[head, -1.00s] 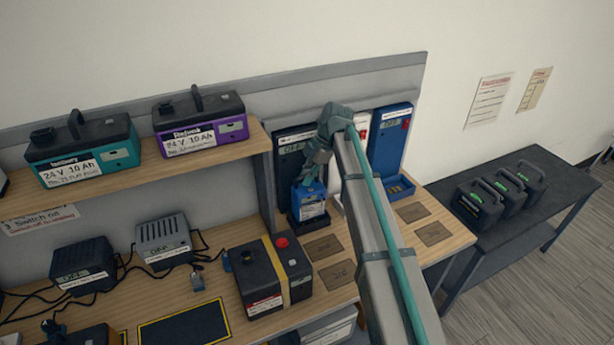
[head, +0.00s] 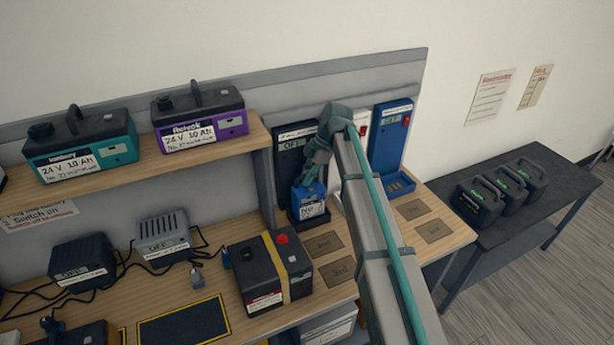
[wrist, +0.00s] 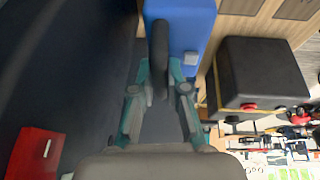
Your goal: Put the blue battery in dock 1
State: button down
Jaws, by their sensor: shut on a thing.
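The blue battery (head: 309,202) with a white label stands upright at the foot of the dark dock (head: 293,160) at the left of the dock row. I cannot tell whether it is fully seated in the dock's base. My gripper (head: 313,175) is shut on the battery's handle from above. In the wrist view the dark handle (wrist: 160,55) lies between my gripper's fingers (wrist: 160,90), with the blue battery (wrist: 185,25) beyond. The dock numbers are not readable. My arm hides most of the middle dock.
A blue dock (head: 390,137) with an empty base stands at the right. A black battery with a yellow strap (head: 268,270) sits left of the floor plates (head: 323,243). A shelf (head: 150,158) bears teal and purple batteries. Several black batteries (head: 503,190) stand on the side table.

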jog(key=shift+f, duration=0.4)
jog(key=c, duration=1.2)
grip_release()
jog(key=shift+o, duration=0.5)
jog(key=shift+f, duration=0.1)
jog(key=p+v, duration=0.3)
jog(key=v, duration=1.8)
jog(key=shift+w, duration=0.1)
